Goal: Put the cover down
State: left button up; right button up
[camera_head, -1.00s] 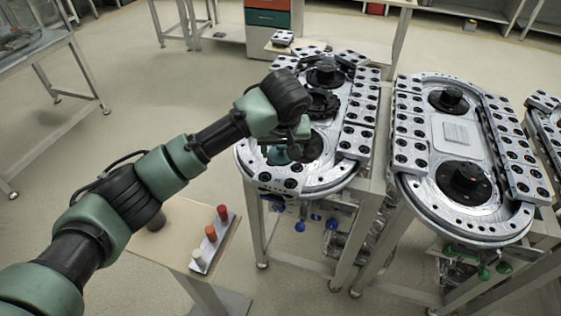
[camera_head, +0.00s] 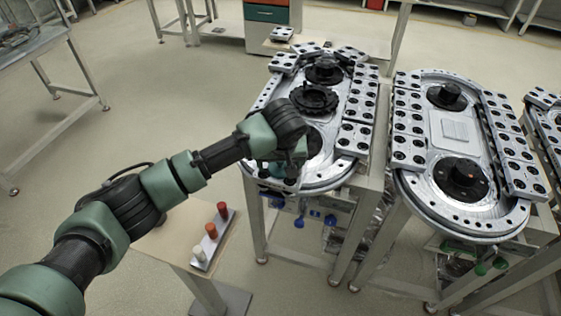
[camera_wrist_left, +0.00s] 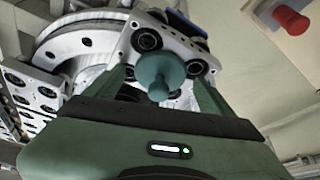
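My left gripper (camera_head: 285,172) is over the near end of the left ring track (camera_head: 335,180). In the left wrist view its two green fingers (camera_wrist_left: 165,85) stand apart on either side of a teal knob (camera_wrist_left: 160,72). I see no contact between fingers and knob. Just beyond the knob is a metal carriage block (camera_wrist_left: 172,40) with black rollers. A black toothed round piece (camera_head: 315,98), perhaps the cover, lies flat on the left track, clear of my gripper. I cannot tell for certain which piece is the cover. My right gripper is not in view.
A second ring track (camera_head: 455,215) stands to the right, with a narrow gap between. A small side table (camera_head: 165,240) at front left holds a strip with red, orange and white pegs (camera_head: 212,240). Several carriage blocks line the tracks.

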pick_arm(q)
jog(key=b+v, duration=0.1)
jog(key=v, duration=1.1)
jog(key=shift+r+b, duration=0.2)
jog(key=shift+b, duration=0.15)
